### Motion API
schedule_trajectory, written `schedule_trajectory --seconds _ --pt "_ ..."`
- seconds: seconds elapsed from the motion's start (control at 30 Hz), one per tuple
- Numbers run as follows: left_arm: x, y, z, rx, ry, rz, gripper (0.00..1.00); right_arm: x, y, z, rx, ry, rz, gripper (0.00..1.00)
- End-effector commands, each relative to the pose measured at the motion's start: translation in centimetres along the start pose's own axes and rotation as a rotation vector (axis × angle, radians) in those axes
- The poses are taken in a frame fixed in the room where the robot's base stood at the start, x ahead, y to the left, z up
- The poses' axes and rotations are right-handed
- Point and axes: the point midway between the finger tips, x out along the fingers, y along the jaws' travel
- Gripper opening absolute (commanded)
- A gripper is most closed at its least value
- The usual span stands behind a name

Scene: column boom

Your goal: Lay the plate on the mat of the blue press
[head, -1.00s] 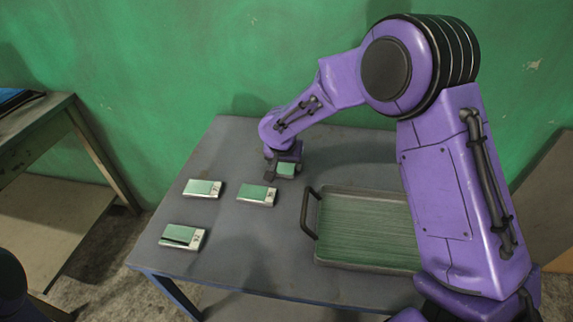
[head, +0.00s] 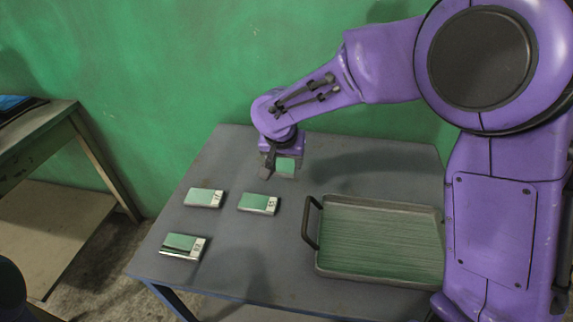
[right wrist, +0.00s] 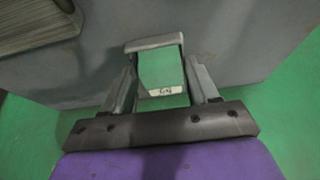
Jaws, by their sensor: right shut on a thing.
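My right gripper (head: 281,168) is shut on a small plate (head: 286,166) with a green mirror-like face and pale edge, above the back of the grey table. In the right wrist view the plate (right wrist: 160,72) sits between the two fingers (right wrist: 163,88), with a small, unreadable label at its near end. A flat bright blue surface with a dark edge (head: 14,102) shows at the left picture edge on another table; I cannot tell whether it is the press or its mat. My left gripper is not in view.
Three similar plates lie on the grey table (head: 232,245): back left (head: 203,198), middle (head: 258,204) and front left (head: 182,247). A ribbed tray (head: 312,237) with dark handle stands right of them. A floor gap separates this table from the left one (head: 40,130).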

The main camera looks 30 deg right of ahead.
Motion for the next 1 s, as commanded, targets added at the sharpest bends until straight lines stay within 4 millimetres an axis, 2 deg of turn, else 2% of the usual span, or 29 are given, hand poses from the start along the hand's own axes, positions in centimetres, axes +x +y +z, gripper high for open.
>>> schedule_trajectory --seconds 0.17,0.2,0.27,0.5,0.77,0.9,1.0 --pt "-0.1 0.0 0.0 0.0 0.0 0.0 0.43 -4.0 0.4 3.5 -0.002 0.006 0.0 0.0" --pt "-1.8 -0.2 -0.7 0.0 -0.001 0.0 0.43 -5.4 0.5 3.9 -0.004 0.001 0.001 0.0" --pt "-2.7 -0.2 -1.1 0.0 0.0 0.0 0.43 -6.3 0.6 4.8 -0.003 0.002 0.001 0.0" --pt "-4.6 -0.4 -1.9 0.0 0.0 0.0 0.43 -7.0 0.6 6.2 0.0 0.0 0.0 0.0" --pt "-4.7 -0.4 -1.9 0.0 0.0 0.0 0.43 -6.8 0.5 6.5 -0.034 0.0 -0.016 0.0" --pt "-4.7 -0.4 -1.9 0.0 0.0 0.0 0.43 -6.6 -0.6 5.5 -0.22 -0.004 -0.101 0.0" --pt "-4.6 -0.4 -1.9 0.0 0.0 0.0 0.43 -5.4 -1.3 5.2 -0.408 -0.007 -0.178 0.0"
